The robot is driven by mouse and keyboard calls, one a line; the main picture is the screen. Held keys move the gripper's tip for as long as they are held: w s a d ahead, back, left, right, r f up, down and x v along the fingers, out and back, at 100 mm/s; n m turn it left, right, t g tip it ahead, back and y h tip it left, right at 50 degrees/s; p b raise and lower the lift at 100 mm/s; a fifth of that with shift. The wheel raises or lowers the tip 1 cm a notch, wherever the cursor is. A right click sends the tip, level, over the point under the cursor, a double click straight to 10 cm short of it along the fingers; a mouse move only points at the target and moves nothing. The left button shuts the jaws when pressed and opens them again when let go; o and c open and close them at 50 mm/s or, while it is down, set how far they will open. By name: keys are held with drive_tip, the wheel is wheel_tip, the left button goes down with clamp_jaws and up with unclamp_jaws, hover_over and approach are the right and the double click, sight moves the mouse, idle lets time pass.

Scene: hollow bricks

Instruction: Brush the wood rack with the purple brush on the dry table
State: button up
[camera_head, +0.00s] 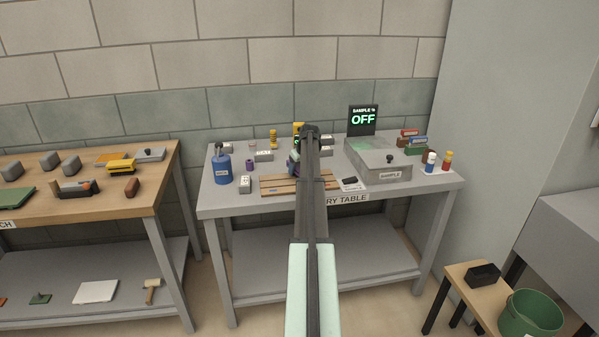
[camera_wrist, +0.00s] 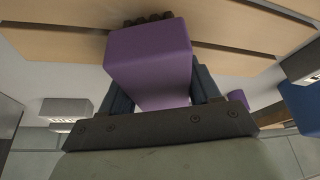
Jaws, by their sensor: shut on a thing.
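The wood rack (camera_head: 275,188), several light brown slats, lies flat at the front of the grey dry table (camera_head: 437,185). Its slats fill the upper part of the wrist view (camera_wrist: 55,42). My gripper (camera_wrist: 158,88) is shut on the purple brush (camera_wrist: 148,55), with a dark blue finger on each side of the block. The brush's dark bristles (camera_wrist: 148,18) point at the slats and appear at or very near the wood; I cannot tell if they touch. In the head view my arm hides most of the gripper and brush, over the rack's middle.
A grey sample box (camera_head: 378,160) and small bottles (camera_head: 430,162) are to the right. A dark flat device (camera_head: 349,183) lies near the rack's right end.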

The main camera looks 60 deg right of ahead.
drive_tip(key=shift+s+d, duration=0.65)
drive_tip(key=shift+s, duration=0.3)
drive_tip(key=shift+s+a, duration=3.2)
drive_tip(key=shift+a, duration=0.15)
drive_tip(key=shift+s+d, duration=0.75)
drive_tip(key=shift+d, duration=0.1)
drive_tip(key=shift+w+d, duration=3.45)
drive_tip(key=shift+w, duration=0.05)
wheel_tip(320, 180, up, 3)
drive_tip(key=shift+s+a+f, duration=0.1)
drive_tip(key=shift+a+f, duration=0.05)
drive_tip(key=shift+f, duration=0.05)
drive_tip(key=shift+r, duration=2.8)
